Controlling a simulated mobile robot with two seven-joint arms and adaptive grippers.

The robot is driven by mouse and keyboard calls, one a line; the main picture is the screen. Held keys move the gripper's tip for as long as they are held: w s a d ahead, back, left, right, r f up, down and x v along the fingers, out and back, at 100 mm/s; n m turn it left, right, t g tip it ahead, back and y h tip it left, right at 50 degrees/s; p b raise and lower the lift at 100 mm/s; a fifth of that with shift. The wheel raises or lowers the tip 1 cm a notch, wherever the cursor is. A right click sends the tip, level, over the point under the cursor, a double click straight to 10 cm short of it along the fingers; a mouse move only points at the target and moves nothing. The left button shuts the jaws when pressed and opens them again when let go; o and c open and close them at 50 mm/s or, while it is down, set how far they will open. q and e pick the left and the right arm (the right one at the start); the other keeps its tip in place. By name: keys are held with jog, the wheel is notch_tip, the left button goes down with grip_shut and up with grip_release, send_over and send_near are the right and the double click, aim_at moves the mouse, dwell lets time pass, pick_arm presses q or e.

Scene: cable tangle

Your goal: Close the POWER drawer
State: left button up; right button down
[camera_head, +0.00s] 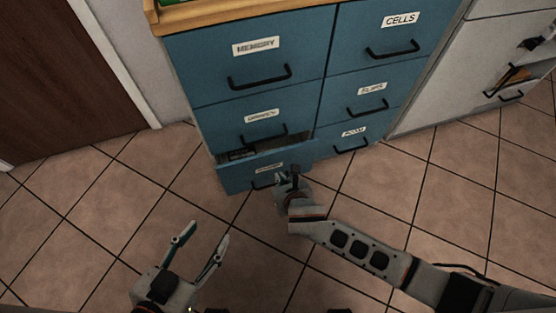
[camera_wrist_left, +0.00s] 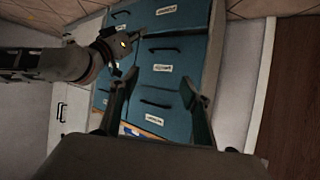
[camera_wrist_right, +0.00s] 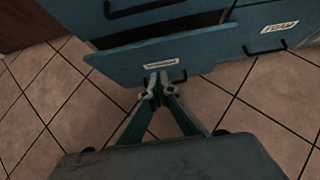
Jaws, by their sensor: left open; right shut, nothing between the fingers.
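The lowest left drawer (camera_head: 240,176) of the blue cabinet is pulled partly open. Its label is too blurred to read, so I cannot confirm that it says POWER. In the right wrist view its front (camera_wrist_right: 120,60) spans the top, with a dark handle (camera_wrist_right: 180,77) below the label. My right gripper (camera_head: 282,178) is shut and empty, its fingertips (camera_wrist_right: 155,80) at the front of this drawer beside the handle. I cannot tell whether they touch it. My left gripper (camera_head: 205,240) is open and empty, above the floor left of the drawer; its fingers frame the left wrist view (camera_wrist_left: 160,85).
The blue cabinet's other drawers, such as MEMORY (camera_head: 210,65) and CELLS (camera_head: 350,28), look shut. A grey cabinet (camera_head: 440,80) stands at right with something in an opening. A brown door (camera_head: 65,75) is at left. The tiled floor (camera_head: 110,200) is clear.

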aim_at(269, 157)
jog(key=b+x, duration=0.2)
jog(key=x, duration=0.1)
jog(key=b+x, duration=0.1)
jog(key=x, duration=0.3)
jog(key=r+b+x, duration=0.1)
jog(key=b+x, duration=0.1)
jog(key=x, duration=0.2)
jog(key=shift+w+a+b, duration=0.15)
jog(key=shift+w+b, duration=0.2)
jog(key=shift+w+r, duration=0.1)
jog(key=shift+w, duration=0.35)
pick_arm(q)
jog(key=d+n+h, duration=0.1)
jog(key=d+n, duration=0.4)
jog(key=d, duration=0.1)
jog(key=shift+s+d+t+h, duration=0.3)
jog(key=shift+s+t, duration=0.1)
pick_arm(e)
jog(key=shift+w+a+r, duration=0.1)
pick_arm(q)
jog(key=shift+r, duration=0.1)
